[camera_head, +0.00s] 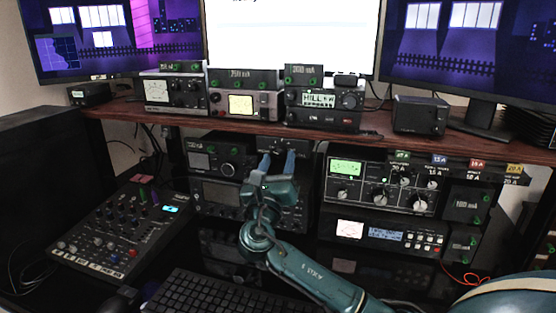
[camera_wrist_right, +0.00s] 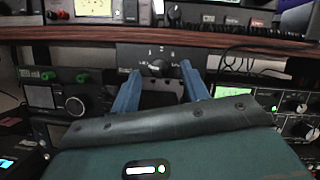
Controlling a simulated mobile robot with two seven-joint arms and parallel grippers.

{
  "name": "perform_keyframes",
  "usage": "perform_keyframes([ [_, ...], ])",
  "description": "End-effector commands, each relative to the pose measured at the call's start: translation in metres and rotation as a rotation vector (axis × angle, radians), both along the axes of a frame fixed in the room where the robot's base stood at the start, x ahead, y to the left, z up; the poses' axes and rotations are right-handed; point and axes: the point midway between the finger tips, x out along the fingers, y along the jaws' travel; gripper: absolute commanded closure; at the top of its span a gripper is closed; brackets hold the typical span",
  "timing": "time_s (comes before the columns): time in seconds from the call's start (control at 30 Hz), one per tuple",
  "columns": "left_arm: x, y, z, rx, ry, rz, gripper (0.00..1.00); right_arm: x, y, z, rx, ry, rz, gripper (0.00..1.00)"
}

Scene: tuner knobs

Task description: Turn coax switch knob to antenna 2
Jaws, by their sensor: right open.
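The coax switch is a dark panel under the shelf, with a black round knob (camera_wrist_right: 157,66) at its middle in the right wrist view. Small white marks sit around the knob; I cannot read them surely, nor tell which one it points at. In the head view the switch panel (camera_head: 298,146) is partly hidden behind my gripper. My right gripper (camera_head: 277,160) is open, its blue fingers pointing at the panel. In the wrist view the fingers (camera_wrist_right: 160,82) stand left and right of the knob's lower side; contact cannot be told. My left gripper is not in view.
The wooden shelf (camera_head: 240,125) runs just above the switch and carries several radio units. A radio with a round dial (camera_wrist_right: 50,95) is left of the gripper, and a tuner with a green display (camera_head: 347,167) is right. A mixer (camera_head: 115,225) and keyboard (camera_head: 200,295) lie in front.

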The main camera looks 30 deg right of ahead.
Motion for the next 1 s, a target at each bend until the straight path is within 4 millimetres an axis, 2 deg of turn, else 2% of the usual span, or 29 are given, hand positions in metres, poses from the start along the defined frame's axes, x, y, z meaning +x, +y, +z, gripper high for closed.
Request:
perform_keyframes([
  [0.4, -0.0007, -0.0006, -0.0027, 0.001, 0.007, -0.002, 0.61, 0.0059, -0.0066, 0.0034, 0.001, 0.0, 0.0, 0.55],
  [0.9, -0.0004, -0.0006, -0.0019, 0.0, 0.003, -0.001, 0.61, 0.0057, -0.0063, 0.0031, 0.001, 0.0, -0.001, 0.96],
  [1.0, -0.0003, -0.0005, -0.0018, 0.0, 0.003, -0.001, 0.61, 0.0057, -0.0063, 0.0031, 0.001, -0.001, -0.001, 0.99],
])
